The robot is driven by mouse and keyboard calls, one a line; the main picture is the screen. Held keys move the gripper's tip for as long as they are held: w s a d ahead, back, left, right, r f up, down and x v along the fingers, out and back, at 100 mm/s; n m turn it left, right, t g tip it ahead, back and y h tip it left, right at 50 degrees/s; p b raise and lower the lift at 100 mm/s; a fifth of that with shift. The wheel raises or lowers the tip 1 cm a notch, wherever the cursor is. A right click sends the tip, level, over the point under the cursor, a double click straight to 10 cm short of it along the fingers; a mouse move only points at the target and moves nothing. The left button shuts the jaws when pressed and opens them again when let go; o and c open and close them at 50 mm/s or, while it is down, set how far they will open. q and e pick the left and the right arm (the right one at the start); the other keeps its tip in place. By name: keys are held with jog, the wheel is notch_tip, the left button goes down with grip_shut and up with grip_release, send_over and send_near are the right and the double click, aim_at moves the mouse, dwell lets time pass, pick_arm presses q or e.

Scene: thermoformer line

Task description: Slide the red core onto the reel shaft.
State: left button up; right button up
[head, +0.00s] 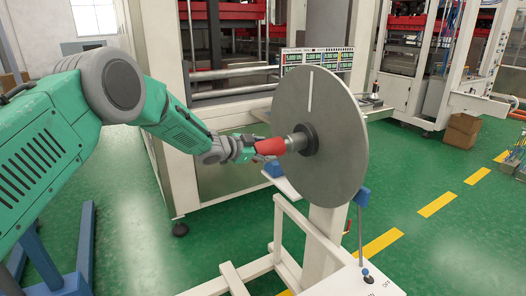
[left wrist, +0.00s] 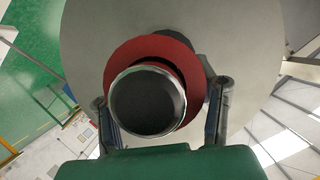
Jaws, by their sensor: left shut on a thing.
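The red core (head: 270,146) is in line with the silver reel shaft (head: 297,140), on its left side in the head view. My left gripper (head: 246,150) is shut on the core, with one finger on each side. A bare length of shaft shows between the core and the dark hub (head: 309,139). In the left wrist view the core (left wrist: 135,48) is a red ring around a silver-rimmed dark round end (left wrist: 147,102). I cannot tell how far the core is over the shaft. My left gripper's fingers (left wrist: 160,103) flank it. My right gripper is not in view.
A large grey reel disc (head: 340,110) stands behind the shaft, on a white frame (head: 325,222). A cream machine frame (head: 170,100) stands behind my left arm. A cardboard box (head: 461,131) sits on the green floor at right, which is mostly clear.

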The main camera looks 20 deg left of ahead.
pick_arm(q)
jog(key=shift+w+d, duration=0.2)
jog(key=shift+s+a, duration=0.1)
jog(key=shift+s+a+p, duration=0.4)
jog(key=shift+s+a, duration=1.45)
jog(key=shift+s, duration=0.2)
jog(key=s+a+p, duration=0.2)
jog(key=s+a, duration=0.3)
jog(key=s, duration=0.1)
jog(key=shift+s+a, duration=0.15)
jog(key=shift+a, duration=0.15)
dwell(0.7)
dwell(0.9)
